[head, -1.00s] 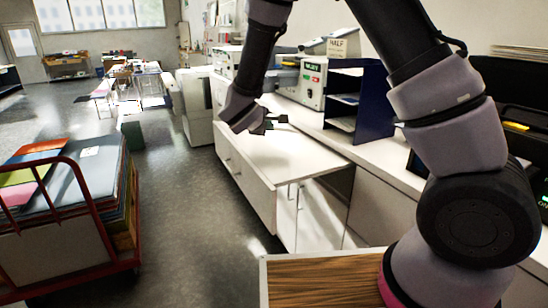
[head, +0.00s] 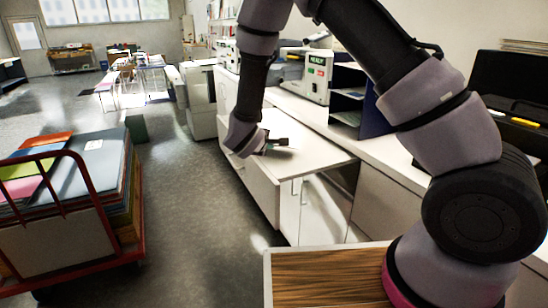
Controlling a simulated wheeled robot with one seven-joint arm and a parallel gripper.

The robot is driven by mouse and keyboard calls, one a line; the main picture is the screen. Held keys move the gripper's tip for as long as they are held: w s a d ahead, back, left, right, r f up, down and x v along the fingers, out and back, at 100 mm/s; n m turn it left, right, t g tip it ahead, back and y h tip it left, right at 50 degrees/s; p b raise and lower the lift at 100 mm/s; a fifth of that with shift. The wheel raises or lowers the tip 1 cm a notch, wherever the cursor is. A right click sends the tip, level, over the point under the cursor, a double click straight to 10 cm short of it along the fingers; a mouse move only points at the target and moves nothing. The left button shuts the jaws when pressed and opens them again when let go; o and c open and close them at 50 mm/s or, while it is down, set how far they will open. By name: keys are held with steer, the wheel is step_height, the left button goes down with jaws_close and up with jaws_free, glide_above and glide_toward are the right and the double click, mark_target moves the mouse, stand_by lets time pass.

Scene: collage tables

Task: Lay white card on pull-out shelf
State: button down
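The white pull-out shelf (head: 318,158) juts out from the counter over cabinet doors, in the middle of the head view. My gripper (head: 280,143) is low over its left part, with the dark fingers pointing right. I cannot tell if the fingers touch the shelf, or if they are open or shut. A bright white patch (head: 281,122) lies just behind the fingers. It may be the white card or only glare on the white top. No card edge shows clearly at the fingers.
A dark blue sorter (head: 372,108) and a grey machine (head: 317,75) stand on the counter behind the shelf. A red cart (head: 98,215) with boards stands at left. A wood-topped surface (head: 325,278) is at the front. The floor between is clear.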

steer(key=shift+f, duration=0.15)
steer(key=c, duration=1.3)
jaws_free()
steer(key=shift+o, duration=0.2)
steer(key=shift+s, duration=0.1)
steer(key=v, duration=0.8)
